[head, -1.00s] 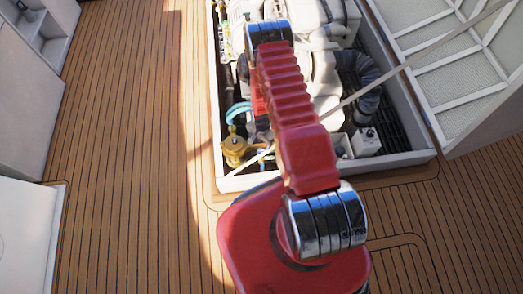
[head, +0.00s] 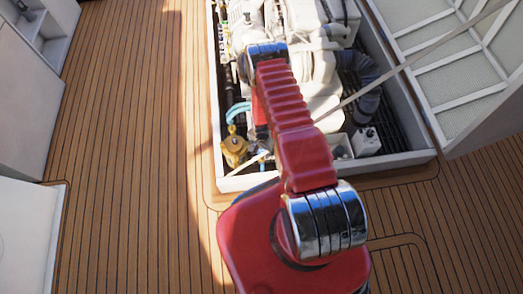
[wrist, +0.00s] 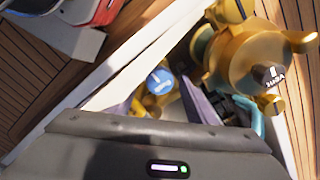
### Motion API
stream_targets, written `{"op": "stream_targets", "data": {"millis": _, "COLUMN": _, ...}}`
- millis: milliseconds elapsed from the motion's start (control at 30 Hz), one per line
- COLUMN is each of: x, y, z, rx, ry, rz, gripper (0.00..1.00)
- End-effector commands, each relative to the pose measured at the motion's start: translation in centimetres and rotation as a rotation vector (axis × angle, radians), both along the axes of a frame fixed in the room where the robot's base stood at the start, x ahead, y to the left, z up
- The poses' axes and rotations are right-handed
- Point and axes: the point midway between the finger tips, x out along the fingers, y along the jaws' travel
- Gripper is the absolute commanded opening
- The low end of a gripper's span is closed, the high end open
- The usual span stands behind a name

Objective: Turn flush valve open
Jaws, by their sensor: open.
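A round blue knob (wrist: 160,82) with a white mark shows in the wrist view, on a brass fitting low beside the white hatch wall; I take it as the flush valve. A dark round knob (wrist: 268,76) with white lettering sits on the large brass body (wrist: 245,60) to its right. That brass body also shows in the head view (head: 234,148). My gripper (wrist: 158,102) is open, its grey fingers partly hidden behind its dark housing. The blue knob appears just beyond and between them, with no clear contact. In the head view my arm hides the gripper.
The white hatch rim (head: 330,172) frames the engine (head: 310,70). A light-blue hose (head: 238,112) runs by the brass body. A thin pale strut (head: 400,70) crosses the opening diagonally. The raised lid (head: 450,75) stands at right. Wooden deck (head: 120,150) is clear on the left.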

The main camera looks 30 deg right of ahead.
Motion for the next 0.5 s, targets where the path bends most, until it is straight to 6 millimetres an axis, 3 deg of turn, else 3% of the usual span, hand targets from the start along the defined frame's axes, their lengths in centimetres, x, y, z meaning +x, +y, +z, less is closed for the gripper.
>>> {"op": "stream_targets", "data": {"millis": 500, "x": 0.00, "y": 0.00, "z": 0.02, "rx": 0.000, "ry": 0.000, "rz": 0.000, "gripper": 0.16}}
